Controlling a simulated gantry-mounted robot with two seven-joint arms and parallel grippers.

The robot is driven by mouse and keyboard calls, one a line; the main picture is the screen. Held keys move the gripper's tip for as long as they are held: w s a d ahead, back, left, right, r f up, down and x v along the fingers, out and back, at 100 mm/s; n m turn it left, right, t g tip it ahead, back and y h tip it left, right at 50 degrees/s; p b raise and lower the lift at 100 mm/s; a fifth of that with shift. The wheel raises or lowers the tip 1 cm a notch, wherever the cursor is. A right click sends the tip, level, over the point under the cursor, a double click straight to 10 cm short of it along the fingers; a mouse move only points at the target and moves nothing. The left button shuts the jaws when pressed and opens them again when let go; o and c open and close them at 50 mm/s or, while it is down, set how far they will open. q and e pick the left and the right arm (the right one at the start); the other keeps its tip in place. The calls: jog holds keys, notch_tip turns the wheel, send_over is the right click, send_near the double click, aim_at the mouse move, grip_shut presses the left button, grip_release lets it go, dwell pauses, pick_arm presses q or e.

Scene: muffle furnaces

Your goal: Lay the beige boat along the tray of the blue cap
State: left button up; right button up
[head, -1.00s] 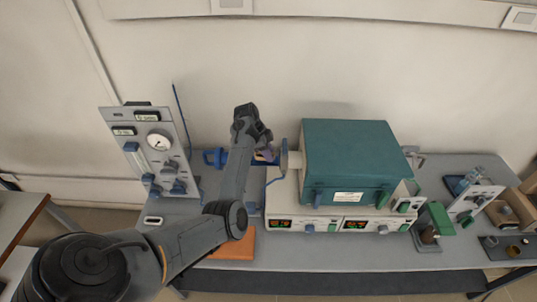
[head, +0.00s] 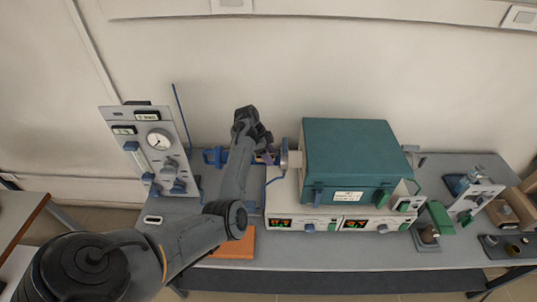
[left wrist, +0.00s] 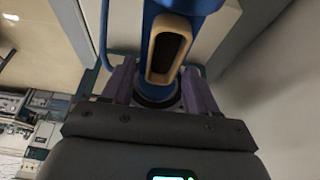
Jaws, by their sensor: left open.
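In the left wrist view the beige boat (left wrist: 168,50), an oblong with a dark hollow, lies lengthwise along the blue part (left wrist: 186,5), which looks like the tray of the blue cap. A dark round ring shows at its lower end. The purple fingers of my left gripper (left wrist: 158,72) stand spread on either side, with gaps to the boat. In the head view my left gripper (head: 266,157) is at the left end of the furnace tube, beside a blue piece (head: 284,154). The boat cannot be made out there. My right gripper is not in view.
The teal furnace (head: 348,155) stands on its white control base right of my gripper. A gauge panel (head: 152,150) stands at the left, with a blue handle-like part (head: 212,157) beside it. An orange mat (head: 234,244) lies at the front.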

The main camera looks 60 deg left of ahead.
pick_arm(q)
jog(key=v, duration=1.1)
jog(key=s+d+f+n+y, duration=0.1)
jog(key=s+d+f+y, duration=0.2)
jog(key=d, duration=0.4)
jog(key=s+d+f+n+g+y, duration=0.1)
jog(key=s+d+f, duration=0.2)
jog(key=d+f, duration=0.3)
jog(key=s+d+f+n+y, duration=0.1)
jog(key=s+d+f+y, duration=0.15)
jog(key=d, duration=0.65)
jog(key=s+d+h, duration=0.2)
jog(key=s+d, duration=0.4)
jog(key=d, duration=0.4)
jog(key=s+d+f+n+t+h, duration=0.1)
jog(key=s+d+h, duration=0.1)
jog(key=s+d, duration=0.5)
jog(key=d, duration=0.2)
jog(key=shift+s+d+f+n+p, duration=0.2)
jog(key=shift+d+n+p, duration=0.1)
jog(key=shift+d, duration=0.1)
notch_tip(320, 180, up, 18)
jog(key=p, duration=1.8)
